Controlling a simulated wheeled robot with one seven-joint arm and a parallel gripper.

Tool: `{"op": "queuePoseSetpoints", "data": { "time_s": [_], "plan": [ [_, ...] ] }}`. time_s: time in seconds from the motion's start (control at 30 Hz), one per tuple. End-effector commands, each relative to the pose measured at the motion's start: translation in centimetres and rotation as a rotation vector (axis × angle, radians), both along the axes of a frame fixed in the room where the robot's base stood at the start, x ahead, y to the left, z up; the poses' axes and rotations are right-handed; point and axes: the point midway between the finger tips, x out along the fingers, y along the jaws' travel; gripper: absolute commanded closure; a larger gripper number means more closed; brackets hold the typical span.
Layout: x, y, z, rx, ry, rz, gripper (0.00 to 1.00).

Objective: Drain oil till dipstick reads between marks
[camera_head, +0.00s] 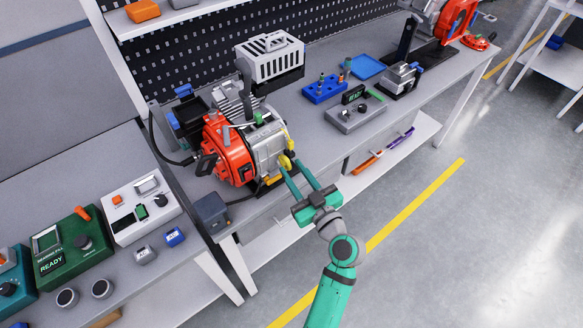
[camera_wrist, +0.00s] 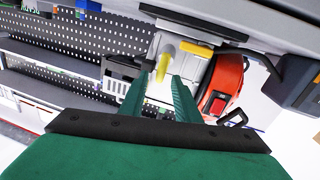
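A small red and silver engine (camera_head: 232,150) stands on the bench left of centre in the head view. In the wrist view its red side (camera_wrist: 228,82) is on the right. A yellow curved piece (camera_head: 286,160), possibly the dipstick handle, sticks out of its near silver side. It also shows in the wrist view (camera_wrist: 164,66). My gripper (camera_head: 293,168) is open, its two green fingers pointing at that piece. In the wrist view the piece lies in line with the gap between the fingertips (camera_wrist: 158,78). I cannot tell whether they touch. No oil or dipstick marks are visible.
A grey box (camera_head: 211,212) sits at the bench's front edge, left of my gripper. A grey device with knobs (camera_head: 356,113) and a blue block (camera_head: 324,89) stand to the right. The lower shelf (camera_head: 410,140) holds orange and purple tools. The floor around my arm is clear.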

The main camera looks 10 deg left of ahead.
Motion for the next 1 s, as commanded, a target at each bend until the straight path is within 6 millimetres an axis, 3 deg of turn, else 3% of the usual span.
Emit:
{"op": "queuePoseSetpoints", "data": {
  "time_s": [0.2, 0.5, 0.63, 1.0],
  "plan": [
    [1.2, 1.0, 0.0, 0.000, 0.000, -0.001, 0.71],
    [1.3, 1.1, 0.0, 0.000, 0.001, -0.001, 0.71],
    [1.3, 1.1, 0.0, 0.000, 0.001, -0.001, 1.00],
    [0.5, 1.7, 0.6, 0.000, 0.000, 0.019, 1.00]
  ]
}}
